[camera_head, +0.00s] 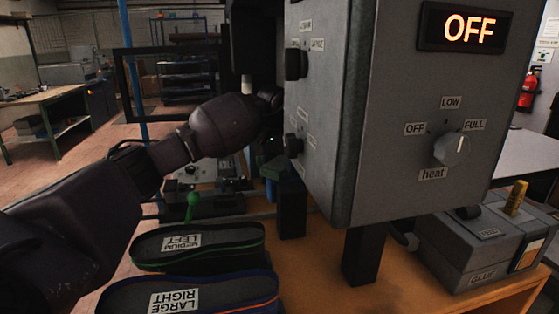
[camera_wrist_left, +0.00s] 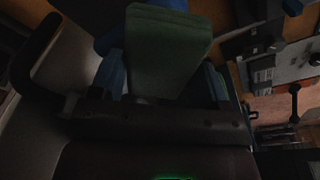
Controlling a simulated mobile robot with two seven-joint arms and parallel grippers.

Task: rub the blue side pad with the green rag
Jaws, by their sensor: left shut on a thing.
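The green rag (camera_wrist_left: 165,50) is a dark green, folded block shape in the left wrist view. A blue surface (camera_wrist_left: 107,42), probably the blue side pad, shows partly behind the rag's upper left. The rag hides most of it, and I cannot tell whether they touch. In the head view my left arm reaches in from the left; its gripper end is mostly hidden behind the grey control box (camera_head: 405,90). My right gripper is not in view.
The box has a lit OFF display (camera_head: 465,27) and a heat knob (camera_head: 452,150). Two insoles, MEDIUM LEFT (camera_head: 225,238) and LARGE RIGHT (camera_head: 225,297), lie under my arm. A grey glue unit (camera_head: 475,245) stands at right.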

